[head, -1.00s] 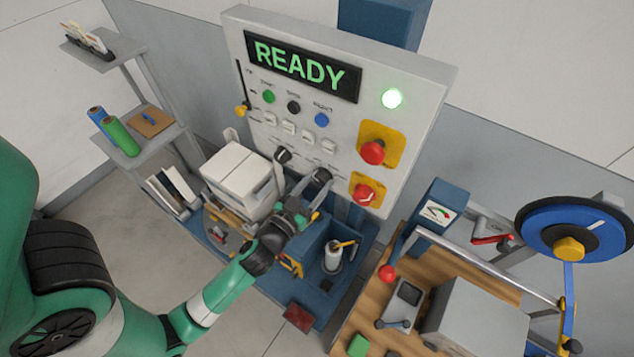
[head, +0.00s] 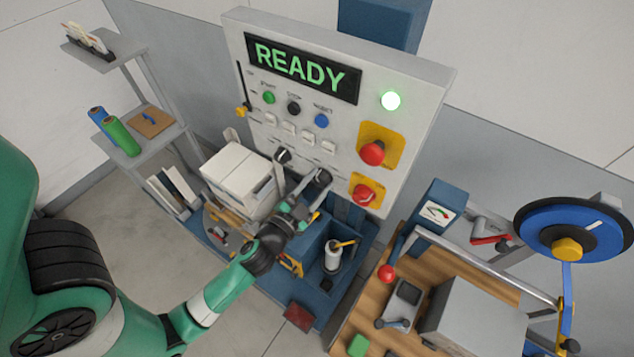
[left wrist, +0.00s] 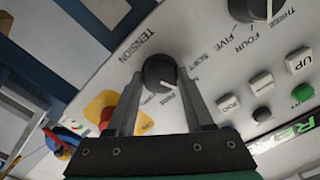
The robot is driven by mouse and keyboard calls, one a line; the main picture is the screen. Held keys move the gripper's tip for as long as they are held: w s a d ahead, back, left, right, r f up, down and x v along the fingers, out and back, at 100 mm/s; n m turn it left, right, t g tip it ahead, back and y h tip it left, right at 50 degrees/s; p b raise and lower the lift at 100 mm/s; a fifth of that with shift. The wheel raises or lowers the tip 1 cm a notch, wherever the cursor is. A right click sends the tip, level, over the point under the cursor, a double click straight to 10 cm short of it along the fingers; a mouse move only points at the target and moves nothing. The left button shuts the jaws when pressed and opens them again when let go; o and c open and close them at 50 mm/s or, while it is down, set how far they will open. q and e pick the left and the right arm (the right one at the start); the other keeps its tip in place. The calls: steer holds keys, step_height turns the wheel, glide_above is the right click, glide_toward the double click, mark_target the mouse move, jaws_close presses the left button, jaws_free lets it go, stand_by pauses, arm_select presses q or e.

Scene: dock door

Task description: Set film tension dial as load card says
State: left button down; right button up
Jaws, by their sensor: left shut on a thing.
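The film tension dial (left wrist: 160,72) is a black round knob with a white pointer line, under the label TENSION on the grey panel. My left gripper (left wrist: 158,85) has its two fingers on either side of the dial and is shut on it. In the head view the dial (head: 322,177) shows at the lower panel, with my left gripper (head: 308,202) reaching up to it from below. SOFT can be read beside the dial; the other marks are too small or partly covered. I cannot make out a load card's text. My right gripper is not in view.
A second black knob (head: 283,155) sits left of the dial, by white boxes (head: 238,180). The display (head: 303,67) reads READY and a green lamp (head: 391,100) is lit. A wooden bench (head: 375,305) stands right.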

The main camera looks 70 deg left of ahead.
arm_select(q)
steer(key=shift+m, duration=0.3)
steer(key=shift+c, duration=1.4)
jaws_free()
steer(key=shift+s+d+f, duration=0.1)
steer(key=shift+s+d, duration=0.1)
steer(key=b+v, duration=0.6)
steer(key=v, duration=0.5)
